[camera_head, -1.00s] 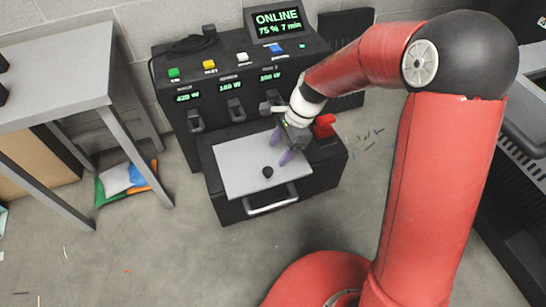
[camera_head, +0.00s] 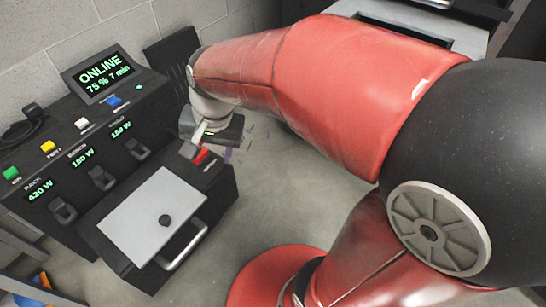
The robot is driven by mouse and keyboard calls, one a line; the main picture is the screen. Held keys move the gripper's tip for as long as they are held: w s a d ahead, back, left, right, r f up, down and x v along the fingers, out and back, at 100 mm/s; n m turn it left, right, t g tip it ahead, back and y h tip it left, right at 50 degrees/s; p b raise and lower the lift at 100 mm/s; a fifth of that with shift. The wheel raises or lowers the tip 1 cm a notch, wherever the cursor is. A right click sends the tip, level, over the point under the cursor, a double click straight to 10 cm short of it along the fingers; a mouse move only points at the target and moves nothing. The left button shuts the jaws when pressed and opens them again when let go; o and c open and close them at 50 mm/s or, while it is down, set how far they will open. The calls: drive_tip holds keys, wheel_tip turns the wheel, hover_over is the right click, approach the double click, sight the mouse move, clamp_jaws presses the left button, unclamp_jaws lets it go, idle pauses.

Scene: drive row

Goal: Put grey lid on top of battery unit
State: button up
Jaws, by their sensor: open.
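The grey lid (camera_head: 150,213) lies flat on top of the black battery unit (camera_head: 222,183). A silver bar handle (camera_head: 184,246) is on the unit's front. My gripper (camera_head: 232,150) is open and empty, just past the unit's right back corner and apart from the lid. A red part (camera_head: 201,156) on the unit's back right corner is close to my gripper. My arm hides part of the floor to the right.
A black console (camera_head: 100,150) with coloured buttons, power readouts and a screen (camera_head: 102,76) reading "ONLINE 75 % 7 min" stands behind the unit along the wall. Clear floor (camera_head: 265,210) lies to the right of the unit.

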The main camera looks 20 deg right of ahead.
drive_tip(key=s+d+r+n+t+h, duration=0.1)
drive_tip(key=s+d+r+n+t, duration=0.2)
drive_tip(key=s+d, duration=0.6)
drive_tip(key=shift+s+d+r+n+t+h, duration=0.15)
drive_tip(key=shift+s+r+n+t+h, duration=0.15)
drive_tip(key=shift+s+r+n, duration=0.7)
drive_tip(key=shift+w+f, duration=0.1)
drive_tip(key=shift+f, duration=0.15)
wheel_tip(320, 180, up, 10)
drive_tip(key=p, duration=0.9)
drive_tip(key=shift+p, duration=0.4)
drive_tip(key=shift+f, duration=0.1)
